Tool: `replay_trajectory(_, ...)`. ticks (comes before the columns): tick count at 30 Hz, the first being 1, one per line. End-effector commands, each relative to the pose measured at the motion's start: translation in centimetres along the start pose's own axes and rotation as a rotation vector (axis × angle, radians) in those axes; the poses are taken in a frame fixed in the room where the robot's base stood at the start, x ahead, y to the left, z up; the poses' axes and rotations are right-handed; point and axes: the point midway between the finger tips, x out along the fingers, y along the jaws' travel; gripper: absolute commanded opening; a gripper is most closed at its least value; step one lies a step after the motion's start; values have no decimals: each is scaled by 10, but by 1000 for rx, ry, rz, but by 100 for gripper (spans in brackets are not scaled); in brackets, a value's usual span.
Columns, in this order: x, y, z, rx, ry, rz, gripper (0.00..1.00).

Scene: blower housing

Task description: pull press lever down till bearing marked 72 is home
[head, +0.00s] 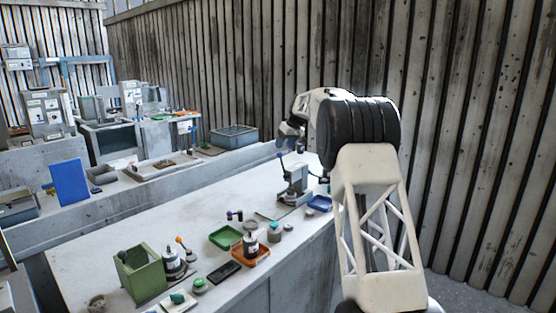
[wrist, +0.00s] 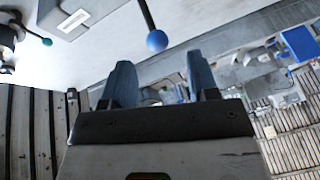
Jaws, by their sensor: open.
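The small grey press (head: 293,187) stands on the bench near its far right end. Its lever, a dark rod with a blue ball knob (wrist: 157,40), points up, and the knob also shows in the head view (head: 279,156). My gripper (head: 289,138) is above the press, close to the knob. In the wrist view my gripper (wrist: 161,75) has its two blue-grey fingers spread apart. The knob appears between them and just beyond their tips, with no visible contact. I cannot make out the bearing or a 72 marking.
A blue tray (head: 320,203) sits right of the press. Nearer are a green tray (head: 224,237), an orange tray (head: 262,257) with a dark part, and a green box (head: 141,271). The bench left of the press is clear. A corrugated wall (head: 230,65) rises behind.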

Motion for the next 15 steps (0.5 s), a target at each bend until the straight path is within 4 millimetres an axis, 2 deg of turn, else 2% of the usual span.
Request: replay_trajectory(15, 5, 3, -3, -6, 2, -3, 54)
